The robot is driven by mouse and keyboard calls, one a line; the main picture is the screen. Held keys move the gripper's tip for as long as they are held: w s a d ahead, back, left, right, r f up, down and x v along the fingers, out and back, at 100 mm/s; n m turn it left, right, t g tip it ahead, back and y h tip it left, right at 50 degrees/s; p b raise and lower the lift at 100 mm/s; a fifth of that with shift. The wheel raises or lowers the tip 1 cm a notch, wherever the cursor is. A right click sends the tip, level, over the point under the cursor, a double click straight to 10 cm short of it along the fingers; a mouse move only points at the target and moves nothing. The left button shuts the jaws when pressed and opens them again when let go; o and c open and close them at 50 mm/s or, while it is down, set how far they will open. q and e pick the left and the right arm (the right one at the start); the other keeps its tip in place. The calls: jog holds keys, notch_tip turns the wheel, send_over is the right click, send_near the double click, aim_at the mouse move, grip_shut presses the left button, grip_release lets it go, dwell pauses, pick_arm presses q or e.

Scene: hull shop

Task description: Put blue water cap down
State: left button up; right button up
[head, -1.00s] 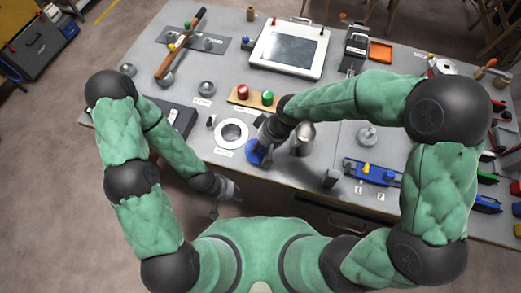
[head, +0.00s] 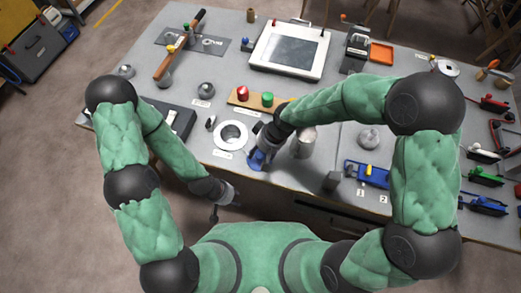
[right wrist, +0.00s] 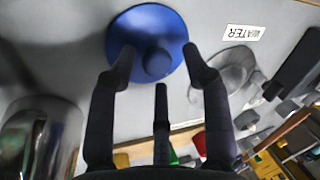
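The blue water cap (head: 256,164) is a round disc with a knob, at the near edge of the bench in the head view. The right wrist view shows its face and knob (right wrist: 157,64). My right gripper (right wrist: 160,62) is open, with a fingertip on each side of the knob and gaps between. I cannot tell whether the cap lies flat on the bench. The WATER label (right wrist: 244,33) and a round metal-rimmed opening (head: 230,136) are beside it. My left gripper (head: 216,208) hangs off the near edge; its fingers are too small to read.
A silver cylinder (head: 304,142) stands close to the right gripper. A wooden strip with red and green knobs (head: 254,98) lies behind.

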jog(key=shift+w+r, duration=0.1)
jog(key=shift+r, duration=0.25)
pick_arm(q)
notch_tip(320, 180, up, 4)
jog(key=p, duration=0.3)
jog(key=shift+f+p, duration=0.15)
jog(key=shift+p, duration=0.2)
pick_arm(e)
jog(key=v, duration=1.1)
jog(key=shift+d+r, duration=0.15)
jog(key=shift+r, duration=0.1)
pick_arm(q)
jog(key=shift+s, duration=0.1)
pick_arm(e)
jog(key=shift+f, duration=0.1)
